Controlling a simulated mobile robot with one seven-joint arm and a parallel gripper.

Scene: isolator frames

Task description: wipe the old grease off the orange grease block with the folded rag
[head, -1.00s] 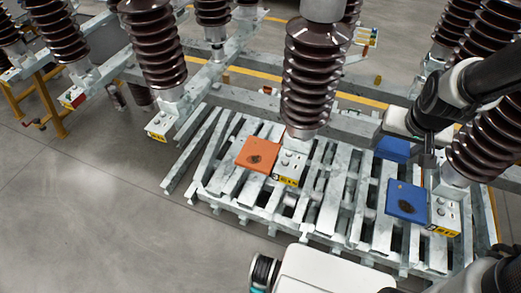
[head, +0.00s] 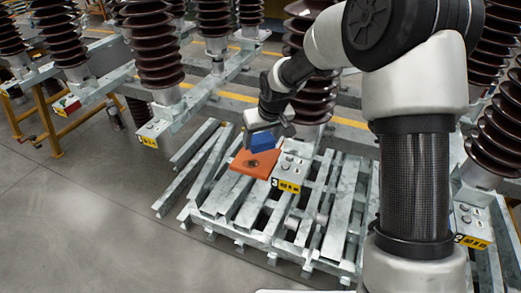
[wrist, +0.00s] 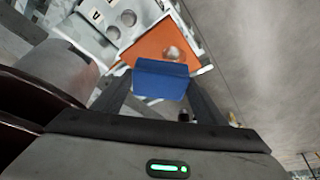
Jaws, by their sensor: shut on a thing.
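The orange grease block (head: 247,168) lies flat on the galvanized frame, at the foot of the middle brown insulator. A dark grease patch (head: 253,163) shows near its middle. The block also shows in the wrist view (wrist: 143,47), where the patch looks like a round, shiny grey spot (wrist: 173,53). My gripper (head: 266,132) is shut on the blue folded rag (head: 263,142). It holds the rag over the far part of the block. In the wrist view the rag (wrist: 160,82) spans between the two fingers and covers one edge of the block. I cannot tell whether they touch.
A metal terminal plate (head: 292,168) with a yellow label (head: 287,187) sits right beside the block. Brown ribbed insulators (head: 153,45) stand around and behind it. Slatted steel beams (head: 262,208) lie in front, with gaps between them. Grey floor (head: 90,220) is open at left.

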